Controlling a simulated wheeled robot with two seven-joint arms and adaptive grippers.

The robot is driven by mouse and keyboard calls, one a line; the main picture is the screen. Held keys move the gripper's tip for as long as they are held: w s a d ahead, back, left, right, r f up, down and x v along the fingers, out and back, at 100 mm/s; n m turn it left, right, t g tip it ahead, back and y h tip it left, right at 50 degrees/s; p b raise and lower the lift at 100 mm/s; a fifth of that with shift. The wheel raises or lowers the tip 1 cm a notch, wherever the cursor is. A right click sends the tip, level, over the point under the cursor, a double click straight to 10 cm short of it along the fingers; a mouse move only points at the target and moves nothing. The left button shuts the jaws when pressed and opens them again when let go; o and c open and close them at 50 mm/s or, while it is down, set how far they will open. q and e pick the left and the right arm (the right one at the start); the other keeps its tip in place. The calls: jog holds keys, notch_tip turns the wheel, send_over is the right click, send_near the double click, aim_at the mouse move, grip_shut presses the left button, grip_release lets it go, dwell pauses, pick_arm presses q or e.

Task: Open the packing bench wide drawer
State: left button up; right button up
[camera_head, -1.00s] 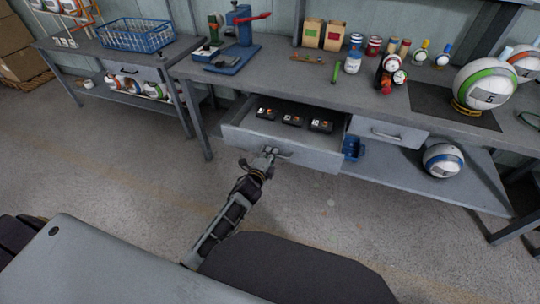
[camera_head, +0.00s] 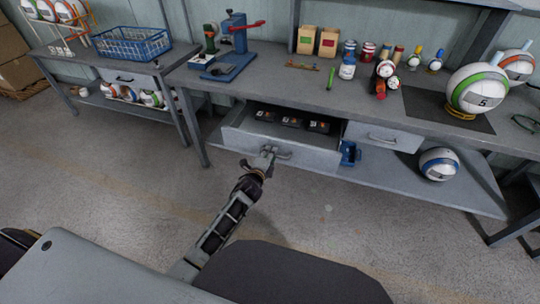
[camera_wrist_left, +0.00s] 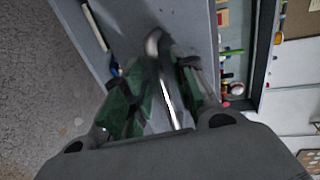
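The packing bench (camera_head: 330,92) has a wide grey drawer (camera_head: 240,139), which stands pulled well out below the bench top. Several small dark boxes (camera_head: 291,122) lie inside it. My left gripper (camera_head: 267,153) is at the handle (camera_head: 284,156) on the drawer's front. In the left wrist view the curved metal handle (camera_wrist_left: 154,46) runs between the two green-sided fingers (camera_wrist_left: 160,95), which close around it. My right gripper is not in view.
A smaller shut drawer (camera_head: 384,137) is to the right, with a blue bin (camera_head: 349,153) below. A ball (camera_head: 440,164) lies on the lower shelf. A side bench with a blue basket (camera_head: 130,43) stands left. The floor (camera_head: 340,215) before the drawer is clear.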

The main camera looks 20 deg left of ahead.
pick_arm(q)
jog(key=shift+r, duration=0.1)
jog(key=v, duration=1.2)
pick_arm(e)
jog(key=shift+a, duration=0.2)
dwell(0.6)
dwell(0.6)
